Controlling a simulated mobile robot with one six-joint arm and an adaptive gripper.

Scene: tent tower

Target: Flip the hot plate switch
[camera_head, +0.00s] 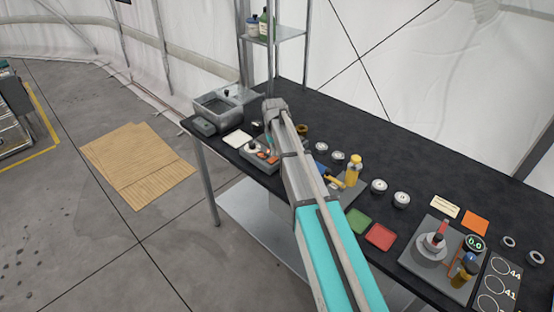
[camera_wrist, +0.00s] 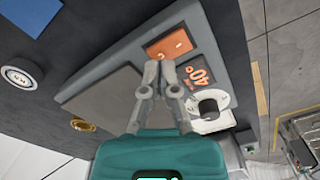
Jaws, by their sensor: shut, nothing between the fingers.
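The hot plate (camera_wrist: 110,58) is a grey box with a dark flat top. Its front panel carries an orange rocker switch (camera_wrist: 168,44), a display (camera_wrist: 198,75) reading about 40°C and a round black knob (camera_wrist: 208,106) on a white dial. My gripper (camera_wrist: 160,70) is shut and empty. Its fingertips appear just below the orange switch in the wrist view; whether they touch it I cannot tell. In the head view the hot plate (camera_head: 253,158) is at the table's front edge, partly hidden by my arm, which also hides the fingertips.
The black table (camera_head: 330,130) holds a grey basin (camera_head: 218,106) at the left and several round weights, including one by the yellow-capped bottle (camera_head: 378,186). Green (camera_head: 359,222) and red (camera_head: 381,236) squares lie right of my arm. A grey stirrer station (camera_head: 428,270) stands further right.

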